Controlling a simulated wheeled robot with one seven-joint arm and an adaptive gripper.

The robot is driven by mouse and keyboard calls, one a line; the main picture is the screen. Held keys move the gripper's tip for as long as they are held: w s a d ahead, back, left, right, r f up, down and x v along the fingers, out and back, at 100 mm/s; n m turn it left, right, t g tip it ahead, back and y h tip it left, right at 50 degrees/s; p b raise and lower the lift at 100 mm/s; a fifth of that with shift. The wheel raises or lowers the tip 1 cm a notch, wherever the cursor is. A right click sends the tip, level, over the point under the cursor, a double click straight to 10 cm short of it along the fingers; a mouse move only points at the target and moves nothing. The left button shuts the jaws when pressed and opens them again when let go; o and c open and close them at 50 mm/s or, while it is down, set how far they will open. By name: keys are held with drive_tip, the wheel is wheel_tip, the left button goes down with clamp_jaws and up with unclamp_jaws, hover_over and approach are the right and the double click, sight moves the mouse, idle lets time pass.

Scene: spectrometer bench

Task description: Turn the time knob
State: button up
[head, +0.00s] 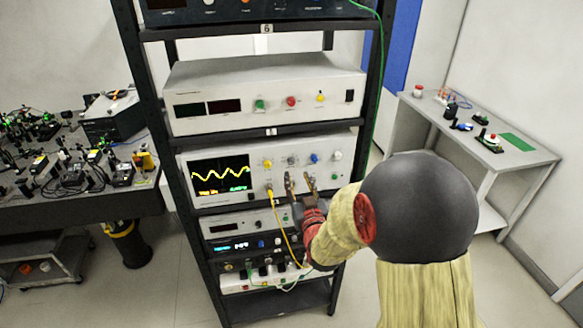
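The oscilloscope (255,203) sits on a middle shelf of the black rack, with a yellow wave on its dark screen (221,174). Its upper row of knobs has a yellow knob (267,164), a grey knob (292,160), a blue knob (314,158) and a white knob (337,155). The labels are too small to read, so I cannot tell which is the time knob. My gripper (299,178) is open, its two fingers apart, in front of the panel just below the grey and blue knobs. It hides part of the lower panel. I see nothing between the fingers.
A yellow cable (277,215) hangs from the lower panel beside my gripper. The rack (148,93) holds other instruments above and below. A green cable (376,90) runs down its right post. An optics table (110,207) stands left, a grey bench (480,160) right.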

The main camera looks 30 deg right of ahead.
sight(292, 163)
drive_tip(key=p+x, duration=0.1)
drive_tip(key=x, duration=0.6)
drive_tip(key=shift+w+d, duration=0.1)
drive_tip(key=shift+w, duration=0.2)
drive_tip(key=c, duration=0.3)
drive_tip(key=shift+f, duration=0.1)
clamp_jaws()
